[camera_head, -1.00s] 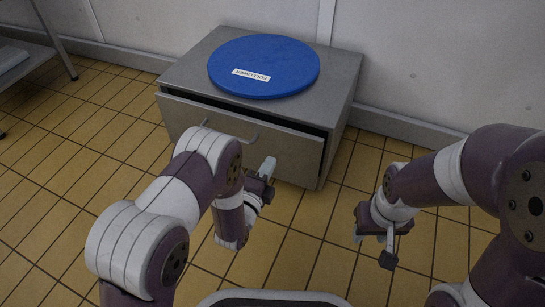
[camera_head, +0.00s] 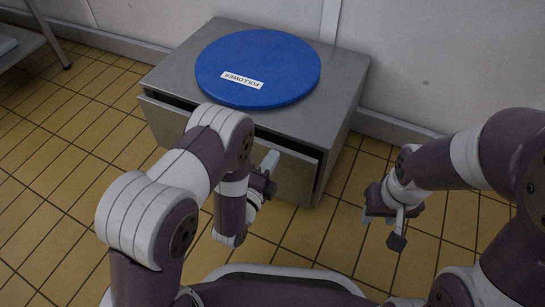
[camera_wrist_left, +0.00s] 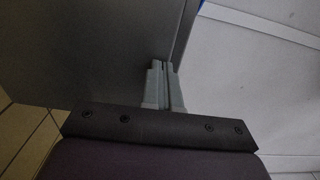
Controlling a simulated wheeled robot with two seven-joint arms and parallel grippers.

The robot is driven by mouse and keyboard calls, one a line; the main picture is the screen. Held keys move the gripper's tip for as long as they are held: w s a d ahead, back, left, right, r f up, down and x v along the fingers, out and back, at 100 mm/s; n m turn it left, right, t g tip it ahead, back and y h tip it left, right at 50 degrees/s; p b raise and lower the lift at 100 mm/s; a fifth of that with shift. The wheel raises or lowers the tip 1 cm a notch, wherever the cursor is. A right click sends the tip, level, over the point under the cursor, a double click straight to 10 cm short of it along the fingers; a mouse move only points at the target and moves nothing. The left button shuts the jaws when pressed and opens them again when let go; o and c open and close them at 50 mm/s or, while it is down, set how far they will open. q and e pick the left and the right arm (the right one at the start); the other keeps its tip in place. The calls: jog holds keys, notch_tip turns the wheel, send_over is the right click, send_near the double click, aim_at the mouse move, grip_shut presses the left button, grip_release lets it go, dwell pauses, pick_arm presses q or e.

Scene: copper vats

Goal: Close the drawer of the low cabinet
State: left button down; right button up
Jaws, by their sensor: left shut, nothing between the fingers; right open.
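The low cabinet (camera_head: 345,88) is a grey metal box against the wall. Its drawer (camera_head: 294,178) stands slightly open, with a dark gap above the front panel; my left arm hides the middle of the front. My left gripper (camera_head: 271,160) is shut and empty at the right half of the drawer front. In the left wrist view its closed fingers (camera_wrist_left: 163,80) are at or very near a dark grey panel (camera_wrist_left: 95,45); I cannot tell if they touch. My right gripper (camera_head: 383,228) is open and empty, to the right of the cabinet above the floor.
A blue round lid (camera_head: 258,60) with a white label lies on top of the cabinet. A metal rack (camera_head: 30,45) stands at the far left. Tiled floor (camera_head: 50,190) is clear left of the cabinet and in front of the wall.

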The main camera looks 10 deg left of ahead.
aim_at(279, 146)
pick_arm(q)
jog(key=x, duration=0.4)
jog(key=shift+w+r, duration=0.2)
jog(key=shift+w, duration=0.05)
